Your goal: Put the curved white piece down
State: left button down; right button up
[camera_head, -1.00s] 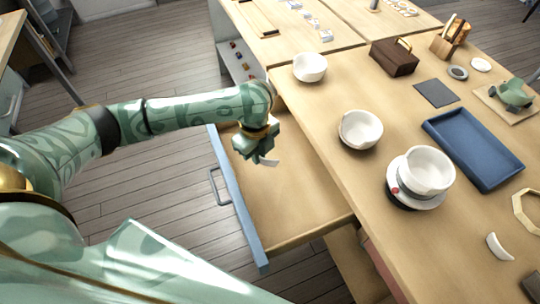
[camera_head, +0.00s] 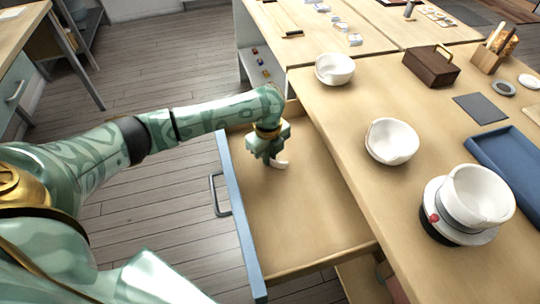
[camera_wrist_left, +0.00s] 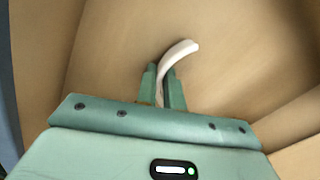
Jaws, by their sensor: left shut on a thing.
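The curved white piece (camera_head: 281,164) is a thin, pale, bent shard. My left gripper (camera_head: 268,155) is shut on it, over the open drawer (camera_head: 300,215). In the left wrist view the fingers (camera_wrist_left: 165,84) pinch one end of the piece (camera_wrist_left: 182,48), and its free end curves up and right. The drawer's bare wooden floor (camera_wrist_left: 235,70) lies behind it. I cannot tell whether the piece touches the floor. My right gripper is not in view.
The drawer has a blue front (camera_head: 240,215) with a handle and is otherwise empty. On the table to the right are a white bowl (camera_head: 334,69), a second bowl (camera_head: 391,141), a bowl on a round stand (camera_head: 478,195), a blue tray (camera_head: 505,150) and a brown box (camera_head: 431,66).

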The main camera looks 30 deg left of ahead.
pick_arm(q)
jog(key=c, duration=1.5)
grip_release()
jog(key=shift+f, duration=0.1)
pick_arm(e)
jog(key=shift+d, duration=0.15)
